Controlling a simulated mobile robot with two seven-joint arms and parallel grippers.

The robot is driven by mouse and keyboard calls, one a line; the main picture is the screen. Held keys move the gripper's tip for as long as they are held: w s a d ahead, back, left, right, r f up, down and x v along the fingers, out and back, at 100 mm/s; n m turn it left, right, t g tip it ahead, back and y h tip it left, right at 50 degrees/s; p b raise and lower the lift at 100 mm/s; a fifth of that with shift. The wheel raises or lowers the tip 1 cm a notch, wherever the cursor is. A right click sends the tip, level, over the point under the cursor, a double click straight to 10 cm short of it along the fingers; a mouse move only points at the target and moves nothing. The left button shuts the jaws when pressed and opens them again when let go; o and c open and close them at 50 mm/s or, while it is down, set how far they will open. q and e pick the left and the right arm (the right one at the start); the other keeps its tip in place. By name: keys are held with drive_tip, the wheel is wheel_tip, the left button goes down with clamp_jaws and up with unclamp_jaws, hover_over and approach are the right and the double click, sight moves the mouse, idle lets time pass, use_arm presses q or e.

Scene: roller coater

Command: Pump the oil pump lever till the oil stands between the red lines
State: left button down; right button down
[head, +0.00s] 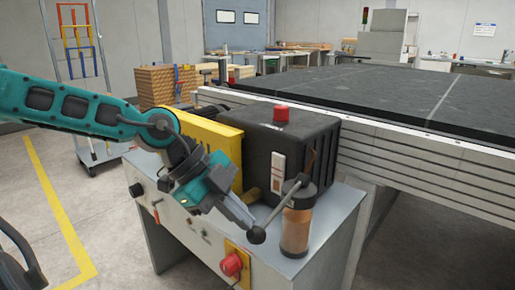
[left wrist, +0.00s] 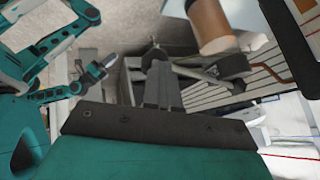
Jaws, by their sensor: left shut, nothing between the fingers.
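The oil pump has a clear cylinder (head: 297,228) with orange-brown oil, on the front corner of the grey cabinet. Its dark lever (head: 279,211) slopes down to the left, ending in a black ball knob (head: 257,235). My left gripper (head: 248,222) is shut and empty, its tips right at the knob; I cannot tell whether they touch. In the left wrist view, the lever (left wrist: 225,68) lies right of the shut fingers, below the cylinder (left wrist: 210,25). A pale gauge plate (head: 278,172) is on the black housing; its red lines and level are too small to read. My right gripper (left wrist: 107,61) shows small in the left wrist view.
The black housing (head: 300,130) with a red cap (head: 282,114) and a yellow block (head: 212,140) stand behind my gripper. A red emergency knob (head: 231,265) sticks out of the cabinet front (head: 185,235). A long conveyor table (head: 430,180) runs behind on the right.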

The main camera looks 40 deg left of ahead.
use_arm(q)
drive_tip(key=shift+s+f, duration=0.2)
drive_tip(key=shift+f, duration=0.1)
use_arm(e)
drive_tip(key=shift+a, duration=0.1)
use_arm(q)
drive_tip(key=shift+r, duration=0.1)
use_arm(e)
drive_tip(key=shift+r, duration=0.1)
